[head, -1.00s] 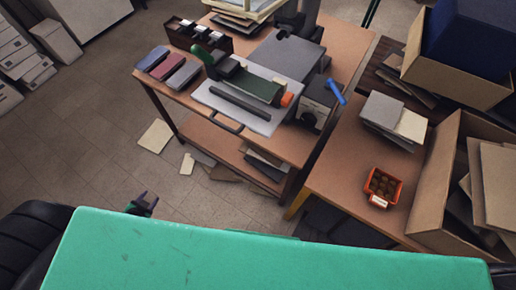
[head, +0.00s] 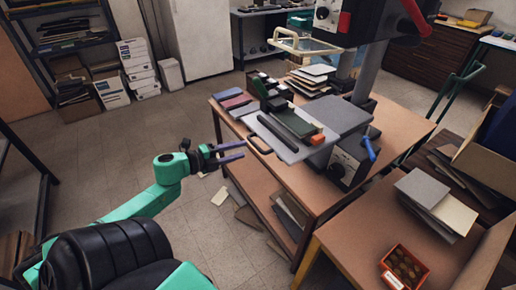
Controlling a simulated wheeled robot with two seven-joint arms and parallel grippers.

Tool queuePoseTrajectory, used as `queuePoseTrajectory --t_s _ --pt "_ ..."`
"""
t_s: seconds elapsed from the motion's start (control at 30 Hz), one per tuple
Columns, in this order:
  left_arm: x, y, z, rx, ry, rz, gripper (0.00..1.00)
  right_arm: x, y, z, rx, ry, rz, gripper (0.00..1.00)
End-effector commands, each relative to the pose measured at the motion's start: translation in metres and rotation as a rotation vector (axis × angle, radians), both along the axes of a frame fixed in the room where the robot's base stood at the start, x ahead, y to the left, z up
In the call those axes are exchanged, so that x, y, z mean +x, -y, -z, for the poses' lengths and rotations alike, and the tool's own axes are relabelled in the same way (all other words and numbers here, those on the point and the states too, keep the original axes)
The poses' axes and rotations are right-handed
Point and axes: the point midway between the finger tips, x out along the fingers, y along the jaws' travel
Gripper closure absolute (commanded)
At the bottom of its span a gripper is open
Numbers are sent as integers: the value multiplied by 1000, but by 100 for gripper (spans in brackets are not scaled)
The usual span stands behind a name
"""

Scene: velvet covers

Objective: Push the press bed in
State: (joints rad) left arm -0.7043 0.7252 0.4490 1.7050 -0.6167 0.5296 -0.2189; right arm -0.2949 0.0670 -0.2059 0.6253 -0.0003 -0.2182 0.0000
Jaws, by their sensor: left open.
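The press bed (head: 288,151) is a light grey plate that sticks out over the front of the brown table, with a looped handle (head: 260,146) on its front edge. A long dark bar (head: 278,138) and a small orange block (head: 317,140) lie on it. The grey press (head: 370,72) stands behind, with a dark head (head: 352,18) above and a blue lever (head: 370,148) on its base box. My left gripper (head: 241,150) is open and empty, its dark purple fingers pointing right, just left of the handle and seemingly apart from it. My right gripper is out of view.
Coloured books (head: 237,102) lie at the table's left end. A side table (head: 350,228) at lower right holds stacked boards (head: 436,200) and an orange tray (head: 404,268). Boards (head: 252,217) lean below the table. The floor (head: 120,165) at left is mostly clear.

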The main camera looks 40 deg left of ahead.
Motion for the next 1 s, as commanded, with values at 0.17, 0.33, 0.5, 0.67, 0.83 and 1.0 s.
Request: queuePoseTrajectory --t_s 0.17,0.33,0.5,0.67,0.83,1.0 --pt "44 13 9 1 3 0 53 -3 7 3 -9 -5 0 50" --pt "64 19 15 -1 1 -2 53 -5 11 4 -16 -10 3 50" --pt "69 20 16 0 -2 -2 53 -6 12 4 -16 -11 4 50" --pt "68 20 16 -1 -2 -2 65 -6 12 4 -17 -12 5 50" --pt "68 20 16 -1 -1 -2 100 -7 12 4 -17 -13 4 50" --pt "68 20 16 -1 -1 -2 100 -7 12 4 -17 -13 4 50"
